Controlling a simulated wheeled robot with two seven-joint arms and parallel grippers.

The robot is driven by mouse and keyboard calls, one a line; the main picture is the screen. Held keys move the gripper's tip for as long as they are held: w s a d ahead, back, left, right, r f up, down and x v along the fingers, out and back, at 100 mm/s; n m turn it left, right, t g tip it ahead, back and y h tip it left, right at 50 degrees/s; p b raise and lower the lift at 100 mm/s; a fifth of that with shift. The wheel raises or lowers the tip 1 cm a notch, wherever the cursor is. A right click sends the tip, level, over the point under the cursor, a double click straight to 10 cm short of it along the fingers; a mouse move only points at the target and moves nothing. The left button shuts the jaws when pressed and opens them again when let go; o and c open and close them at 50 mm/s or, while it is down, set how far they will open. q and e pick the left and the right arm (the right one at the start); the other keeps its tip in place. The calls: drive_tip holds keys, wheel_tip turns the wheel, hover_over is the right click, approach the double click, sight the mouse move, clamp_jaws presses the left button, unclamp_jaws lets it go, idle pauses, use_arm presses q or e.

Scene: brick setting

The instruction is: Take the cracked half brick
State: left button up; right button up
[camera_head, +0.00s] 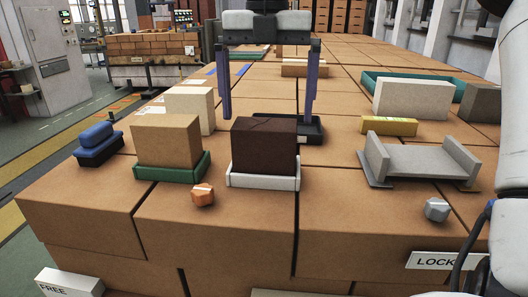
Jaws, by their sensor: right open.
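A dark brown block (264,149) stands upright in a white tray (262,182) near the middle of the stacked boxes. A faint line near its top may be a crack, but I cannot be sure. A tan block (166,143) stands in a green tray (172,174) to its left; I see no crack on it. My right gripper (267,117) hangs from the top of the picture, open and empty. Its two fingers point down, wide apart, on either side of the dark block's top in the picture. I cannot tell whether they are behind or above it. My left gripper is not seen.
A black tray (314,130) lies behind the dark block. A blue stamp-like object (97,142), orange lump (203,195), grey lump (437,209), grey channel-shaped piece (420,160) and yellow block (389,126) lie around. A cream block (191,108) stands behind the tan one.

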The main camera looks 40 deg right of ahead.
sight(265, 123)
wheel_tip(265, 123, down, 4)
drive_tip(key=shift+w+f, duration=0.15)
drive_tip(key=shift+f, duration=0.05)
drive_tip(key=shift+c, duration=0.4)
drive_tip(key=shift+r, duration=0.1)
drive_tip(key=c, duration=1.8)
